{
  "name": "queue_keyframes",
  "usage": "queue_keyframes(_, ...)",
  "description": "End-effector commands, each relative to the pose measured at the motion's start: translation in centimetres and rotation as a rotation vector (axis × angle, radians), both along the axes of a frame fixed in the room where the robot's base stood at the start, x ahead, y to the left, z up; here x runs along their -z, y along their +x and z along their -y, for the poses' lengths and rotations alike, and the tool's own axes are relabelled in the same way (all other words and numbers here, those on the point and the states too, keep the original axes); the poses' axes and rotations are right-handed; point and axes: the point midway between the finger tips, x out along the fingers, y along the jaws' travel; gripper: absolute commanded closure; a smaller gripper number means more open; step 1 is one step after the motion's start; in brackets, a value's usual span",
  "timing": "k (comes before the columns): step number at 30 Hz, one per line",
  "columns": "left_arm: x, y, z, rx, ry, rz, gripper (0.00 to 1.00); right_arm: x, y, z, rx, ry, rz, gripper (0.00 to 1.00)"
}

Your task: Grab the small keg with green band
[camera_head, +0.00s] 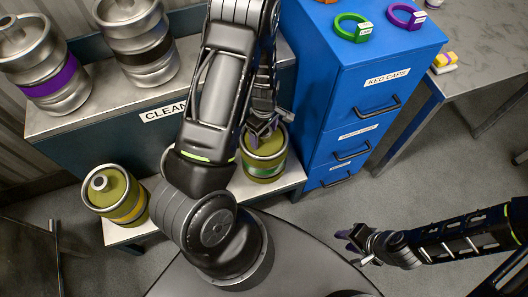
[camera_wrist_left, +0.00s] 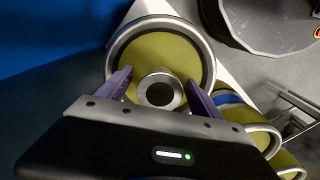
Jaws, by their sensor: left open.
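The small olive keg with the green band (camera_head: 264,169) stands upright on the low white-topped shelf, just right of my left arm. My left gripper (camera_head: 262,128) is over its top in the head view. In the left wrist view the keg's round olive top (camera_wrist_left: 183,48) with its silver rim lies under the open left gripper (camera_wrist_left: 158,90). The purple fingers are on either side of the silver neck, with visible space around it. Contact cannot be told. My right gripper (camera_head: 354,243) is far off at the right, over the floor; its finger gap is unclear.
An olive keg with a yellow band (camera_head: 118,195) stands at the shelf's left. A blue-banded keg (camera_wrist_left: 235,108) shows in the left wrist view. Large silver kegs (camera_head: 140,45) stand on the upper shelf. The blue cabinet (camera_head: 320,75) rises close to the right of the green-banded keg.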

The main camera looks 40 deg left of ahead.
Motion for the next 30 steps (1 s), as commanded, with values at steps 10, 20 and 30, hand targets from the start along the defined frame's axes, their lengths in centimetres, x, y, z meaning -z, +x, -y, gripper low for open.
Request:
queue_keyframes(10,-0.01,0.0,0.0,0.0,0.0,0.0,0.48,0.0,0.0,0.0,0.0,0.0,0.0,0.64)
queue_keyframes(20,-0.01,0.0,-0.01,0.0,0.0,0.0,0.75,0.0,0.0,0.0,0.0,0.0,0.0,0.64)
queue_keyframes(30,-0.01,0.0,-0.01,0.0,0.0,0.0,1.0,0.0,0.0,0.0,0.0,0.0,0.0,0.64)
